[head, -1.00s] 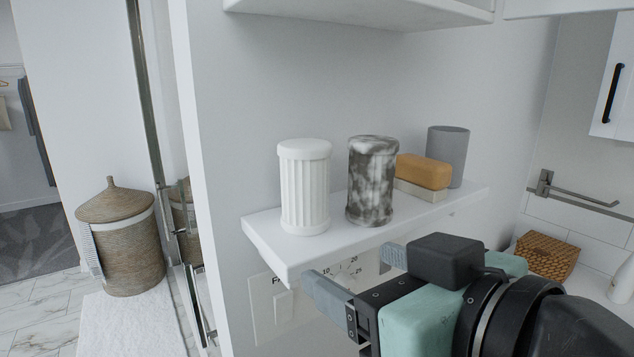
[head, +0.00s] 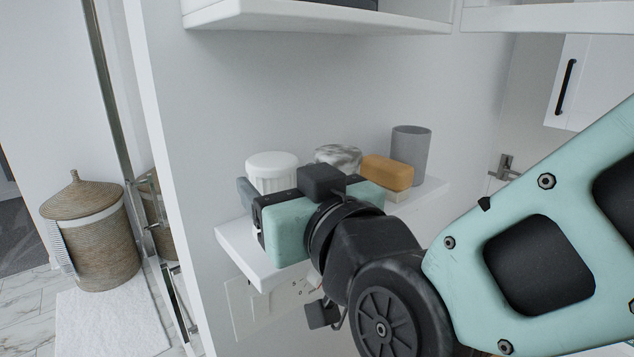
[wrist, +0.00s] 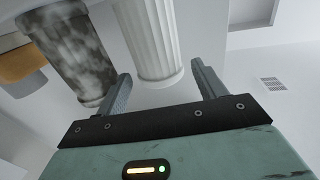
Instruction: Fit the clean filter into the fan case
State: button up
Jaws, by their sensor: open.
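The clean filter, a white ribbed cylinder (head: 272,168), stands on the small white shelf; my gripper hides its lower part in the head view. In the wrist view the clean filter (wrist: 150,38) lies ahead of and between the open fingers of my gripper (wrist: 163,84), with gaps to both fingers. A grey-stained filter (head: 338,154) stands just right of it, mostly hidden; in the wrist view the stained filter (wrist: 68,55) is close beside the left finger. No fan case can be made out for certain.
The shelf (head: 236,243) also bears an orange-brown block (head: 388,172) on a pale base and a grey cup (head: 411,150). A panel (head: 243,308) is on the wall below. Another shelf (head: 300,18) overhangs, with a dark object cut off above. A wicker basket (head: 92,235) stands left.

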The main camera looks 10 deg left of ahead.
jog(key=shift+r+p+x, duration=0.1)
jog(key=shift+p+x, duration=0.85)
jog(key=shift+x, duration=0.45)
jog(key=shift+r+p+x, duration=0.15)
jog(key=shift+p+x, duration=0.8)
jog(key=shift+x, duration=0.4)
jog(key=shift+w+a+f, duration=0.1)
jog(key=shift+w+a, duration=0.15)
jog(key=shift+w, duration=0.1)
jog(key=c, duration=0.8)
